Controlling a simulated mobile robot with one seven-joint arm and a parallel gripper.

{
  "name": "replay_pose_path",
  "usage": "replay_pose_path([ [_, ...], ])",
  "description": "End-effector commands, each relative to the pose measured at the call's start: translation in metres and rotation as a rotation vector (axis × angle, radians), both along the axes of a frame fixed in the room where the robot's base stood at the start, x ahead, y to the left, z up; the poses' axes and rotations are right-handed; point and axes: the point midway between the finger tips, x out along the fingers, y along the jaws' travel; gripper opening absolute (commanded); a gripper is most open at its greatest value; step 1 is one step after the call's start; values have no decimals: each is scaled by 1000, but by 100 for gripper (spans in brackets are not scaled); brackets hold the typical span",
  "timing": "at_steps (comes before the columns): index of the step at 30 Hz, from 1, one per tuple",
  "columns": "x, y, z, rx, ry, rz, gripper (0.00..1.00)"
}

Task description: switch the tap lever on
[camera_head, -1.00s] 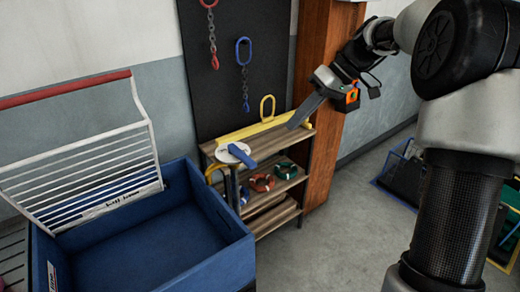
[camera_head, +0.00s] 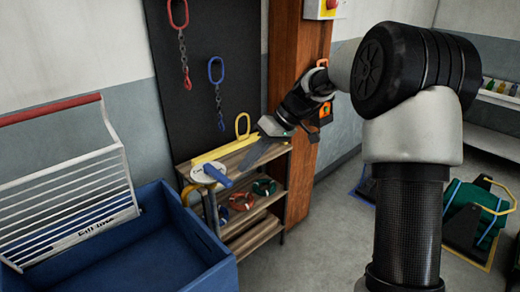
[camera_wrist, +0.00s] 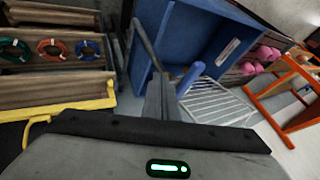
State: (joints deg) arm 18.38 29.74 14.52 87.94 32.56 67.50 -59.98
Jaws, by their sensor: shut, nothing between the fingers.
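A blue lever (camera_head: 217,175) sticks out from a pale round disc (camera_head: 201,175) at the left end of the shelf top. It appears to be the tap lever; I cannot tell its setting. In the wrist view a blue bar (camera_wrist: 190,78), likely this lever, slants just right of my fingertips. My gripper (camera_head: 246,166) is shut and empty, its long grey fingers pointing down and left above the shelf, a short way right of the lever. In the wrist view my shut fingers (camera_wrist: 158,88) show at the centre, apparently apart from the bar.
A wooden shelf (camera_head: 262,168) with a yellow edge strip holds several coloured rings. A blue crate (camera_head: 160,245) stands to its left, by a white wire rack (camera_head: 70,190). Chains hang on a black panel (camera_head: 200,110) behind. A wooden post (camera_head: 294,60) stands right. Open floor lies in front.

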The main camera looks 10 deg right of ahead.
Motion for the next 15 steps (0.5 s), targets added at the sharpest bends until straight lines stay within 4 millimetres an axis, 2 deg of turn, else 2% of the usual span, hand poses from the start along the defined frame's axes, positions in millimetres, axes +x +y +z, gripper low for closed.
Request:
replay_pose_path([
  [3,-11,17,0,1,-1,2,0],
  [6,-17,26,0,0,0,0,0],
  [15,-22,34,0,0,1,-1,0],
])
